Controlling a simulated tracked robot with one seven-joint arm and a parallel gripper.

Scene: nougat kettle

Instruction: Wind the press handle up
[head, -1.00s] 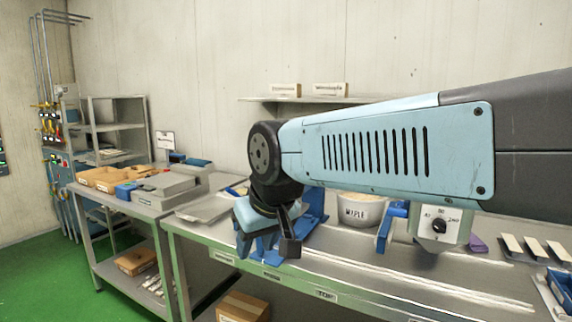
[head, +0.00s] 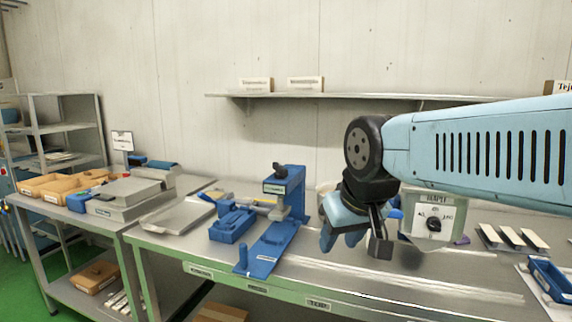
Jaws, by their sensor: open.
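A blue press (head: 290,197) stands on the steel table, with an upright column, a flat blue base reaching toward the front edge and a dark knob on top. A short blue peg (head: 243,257) stands up at the base's front end. I cannot tell for sure which part is the press handle. My gripper (head: 355,240) hangs in the air to the right of the press, pointing down, open and empty. It is apart from the press in the picture. My gripper and wrist hide most of a pale pot behind them.
A dial box (head: 434,216) stands right of my gripper. A blue block-like fixture (head: 232,224) and a grey tray (head: 180,216) lie left of the press. Pale bars (head: 512,237) and a blue bin (head: 553,278) are at the right. The table front between is clear.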

